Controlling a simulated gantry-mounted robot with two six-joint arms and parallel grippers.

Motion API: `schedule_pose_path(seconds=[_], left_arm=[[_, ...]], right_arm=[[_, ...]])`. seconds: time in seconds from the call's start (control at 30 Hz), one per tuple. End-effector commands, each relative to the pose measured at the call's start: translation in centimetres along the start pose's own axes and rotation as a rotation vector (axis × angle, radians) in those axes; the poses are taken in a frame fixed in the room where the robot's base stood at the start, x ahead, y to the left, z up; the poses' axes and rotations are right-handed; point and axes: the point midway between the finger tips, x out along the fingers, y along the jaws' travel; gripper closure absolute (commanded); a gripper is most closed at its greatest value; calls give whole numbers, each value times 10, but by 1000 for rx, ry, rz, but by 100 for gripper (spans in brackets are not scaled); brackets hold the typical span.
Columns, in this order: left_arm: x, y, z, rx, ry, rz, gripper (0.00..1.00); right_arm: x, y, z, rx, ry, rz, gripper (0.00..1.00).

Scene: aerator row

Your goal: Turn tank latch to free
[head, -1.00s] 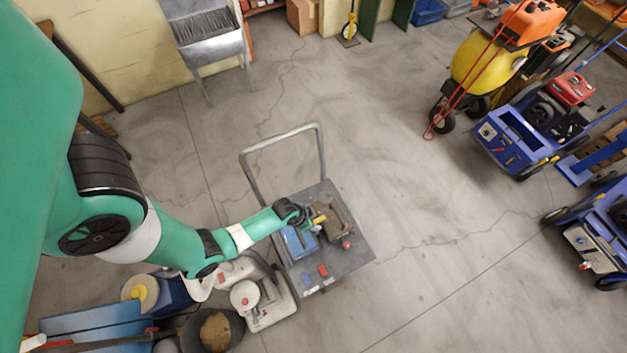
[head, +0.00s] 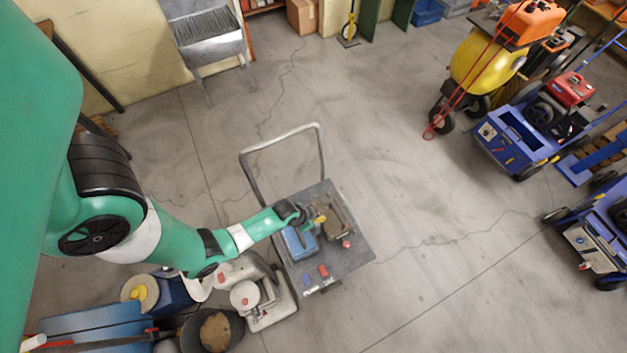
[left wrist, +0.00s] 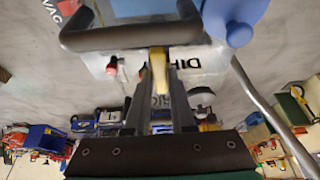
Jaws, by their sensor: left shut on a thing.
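A yellow latch lever (head: 320,218) shows on top of the dark flat-topped cart (head: 352,263), beside a blue box (head: 300,242) and a brownish block (head: 337,222). My left gripper (head: 303,216) reaches it from the left. In the left wrist view the yellow lever (left wrist: 158,72) stands between the two grey fingers of my left gripper (left wrist: 159,62), which are shut on it. Behind it is a pale panel (left wrist: 200,62) with dark letters, partly hidden by the fingers. My right gripper is not in view.
A red knob (left wrist: 112,68), a dark bar handle (left wrist: 120,38) and a blue round part (left wrist: 238,34) are close around the fingers. The cart's tubular handle (head: 282,137) rises behind. A white and grey machine (head: 270,306) stands at the cart's left.

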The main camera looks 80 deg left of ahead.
Motion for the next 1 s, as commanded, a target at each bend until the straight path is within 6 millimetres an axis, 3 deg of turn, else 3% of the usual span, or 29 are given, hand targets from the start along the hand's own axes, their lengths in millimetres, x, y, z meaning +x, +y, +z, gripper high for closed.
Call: schedule_pose_path(seconds=[0.37, 0.77, 1.0], left_arm=[[0, 3, -1, -177, 0, -75, 100], [1, 7, -2, -519, 0, -218, 100], [-2, 8, -5, -731, -1, -306, 100]], right_arm=[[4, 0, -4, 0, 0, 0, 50], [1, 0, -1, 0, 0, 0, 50], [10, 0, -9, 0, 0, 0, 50]])
